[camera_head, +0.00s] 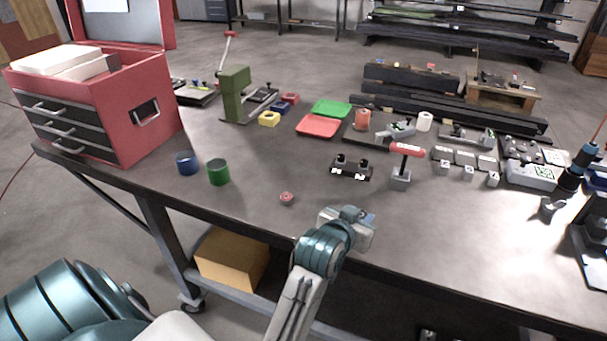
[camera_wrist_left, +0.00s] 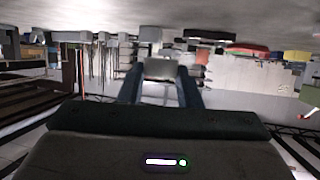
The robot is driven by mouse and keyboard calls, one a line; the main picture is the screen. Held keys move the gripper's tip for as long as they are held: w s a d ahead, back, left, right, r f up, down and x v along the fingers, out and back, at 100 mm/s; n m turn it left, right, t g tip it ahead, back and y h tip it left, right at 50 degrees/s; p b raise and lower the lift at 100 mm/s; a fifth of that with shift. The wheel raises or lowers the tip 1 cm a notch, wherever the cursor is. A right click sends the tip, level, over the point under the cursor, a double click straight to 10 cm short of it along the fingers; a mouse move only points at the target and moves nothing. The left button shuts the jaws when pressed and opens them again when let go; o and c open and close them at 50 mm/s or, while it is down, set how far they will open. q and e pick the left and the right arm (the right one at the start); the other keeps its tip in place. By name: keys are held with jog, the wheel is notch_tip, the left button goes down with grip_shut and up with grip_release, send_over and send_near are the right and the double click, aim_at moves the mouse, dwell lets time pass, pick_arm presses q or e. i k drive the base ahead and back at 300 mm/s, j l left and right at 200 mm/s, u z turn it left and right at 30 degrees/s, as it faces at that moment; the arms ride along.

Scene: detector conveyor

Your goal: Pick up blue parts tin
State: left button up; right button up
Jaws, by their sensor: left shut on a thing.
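The blue parts tin (camera_head: 187,163) stands upright on the table at the left, just left of a green tin (camera_head: 218,172). My left gripper (camera_head: 362,220) is near the table's front edge, well to the right of both tins. In the left wrist view, its fingers (camera_wrist_left: 160,78) are closed on a small pale grey block (camera_wrist_left: 160,68). That block is mostly hidden in the head view. The blue tin is not clearly made out in the wrist view. My right gripper is not in view.
A red tool chest (camera_head: 150,115) stands at the left, behind the tins. A small red round part (camera_head: 287,198) lies between the tins and my left gripper. Red (camera_head: 318,126) and green (camera_head: 331,108) trays and a red-handled clamp (camera_head: 402,172) stand farther back.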

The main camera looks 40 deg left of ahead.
aim_at(188, 168)
jog(key=u, duration=1.2)
